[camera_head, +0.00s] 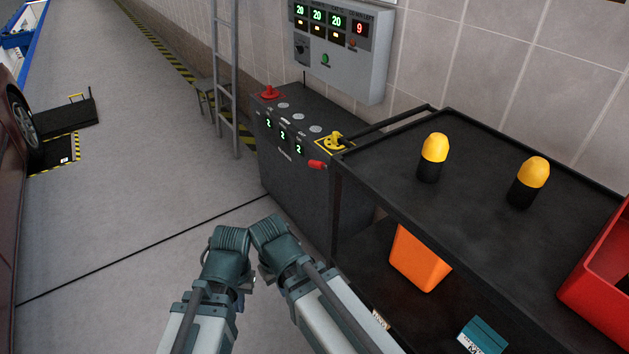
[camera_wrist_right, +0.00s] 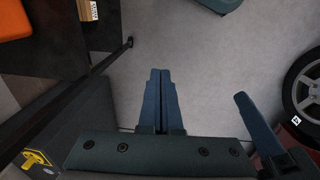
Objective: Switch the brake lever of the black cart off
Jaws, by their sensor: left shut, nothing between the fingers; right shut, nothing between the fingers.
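The black cart (camera_head: 475,140) stands at the right in the head view, with an upper and a lower shelf. My right gripper (camera_wrist_right: 163,98) is shut and empty over the floor. Both are apart from the lever.
Two yellow-topped black bottles (camera_head: 433,157) and a red bin (camera_head: 605,275) are on the cart's top. An orange bin (camera_head: 418,258) and a teal box (camera_head: 482,336) are below. A dark control box (camera_head: 295,140) with a yellow-plated switch (camera_head: 335,141) stands behind. A car wheel (camera_head: 24,130) is left.

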